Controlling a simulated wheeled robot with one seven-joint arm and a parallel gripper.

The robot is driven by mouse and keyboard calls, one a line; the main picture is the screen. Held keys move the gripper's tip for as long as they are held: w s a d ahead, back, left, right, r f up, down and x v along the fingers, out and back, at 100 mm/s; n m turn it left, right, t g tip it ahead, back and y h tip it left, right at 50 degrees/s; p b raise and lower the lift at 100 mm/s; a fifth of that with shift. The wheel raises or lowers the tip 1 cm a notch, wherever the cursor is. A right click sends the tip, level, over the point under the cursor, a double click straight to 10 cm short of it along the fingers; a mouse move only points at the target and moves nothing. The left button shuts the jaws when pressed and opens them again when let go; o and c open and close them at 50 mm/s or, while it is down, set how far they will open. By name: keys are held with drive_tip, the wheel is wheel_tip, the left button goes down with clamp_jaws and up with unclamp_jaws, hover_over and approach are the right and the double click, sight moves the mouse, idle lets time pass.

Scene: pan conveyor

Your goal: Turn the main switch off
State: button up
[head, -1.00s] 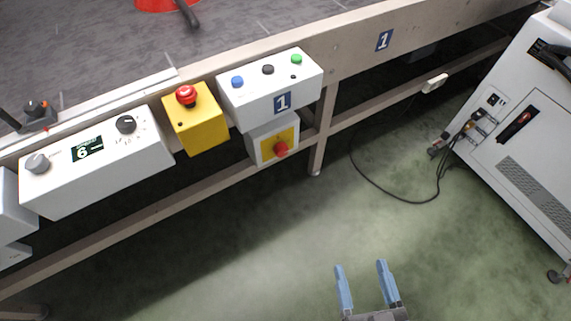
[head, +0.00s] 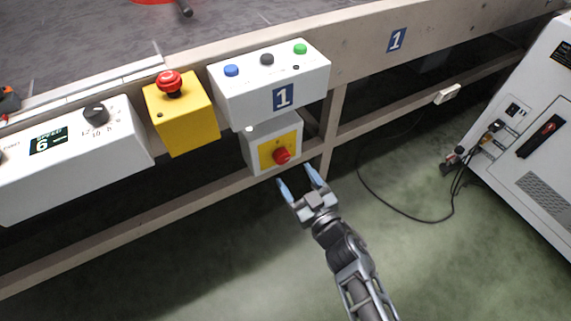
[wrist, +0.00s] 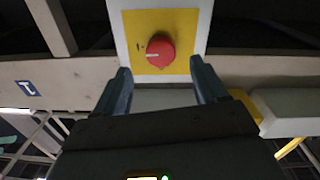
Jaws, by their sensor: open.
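The main switch is a red rotary knob (head: 281,155) on a yellow plate (head: 266,150), set on a white box (head: 262,131) under the white button box. In the wrist view the red knob (wrist: 160,51) sits on its yellow plate (wrist: 185,20), with a small pale mark at its lower left edge. My gripper (head: 299,181) is open and empty, just below and in front of the knob, apart from it. In the wrist view my gripper (wrist: 161,82) has its two blue fingers on either side below the knob.
Above is a white box (head: 268,88) with blue, black and green buttons. To its left are a yellow emergency-stop box (head: 181,122) and a white speed panel (head: 65,165) reading 6. A beige rail (head: 150,221) runs below. A white cabinet (head: 535,150) with cables stands right.

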sight(284, 160)
drive_tip(key=b+x, duration=0.2)
drive_tip(key=x, duration=0.3)
drive_tip(key=shift+f+b, duration=0.2)
drive_tip(key=shift+b, duration=0.15)
drive_tip(key=shift+w+a+r, duration=0.2)
drive_tip(key=shift+w+a, duration=0.2)
drive_tip(key=shift+w, duration=0.2)
drive_tip(key=shift+c, duration=0.5)
drive_tip(key=c, duration=1)
drive_tip(key=shift+o, duration=0.2)
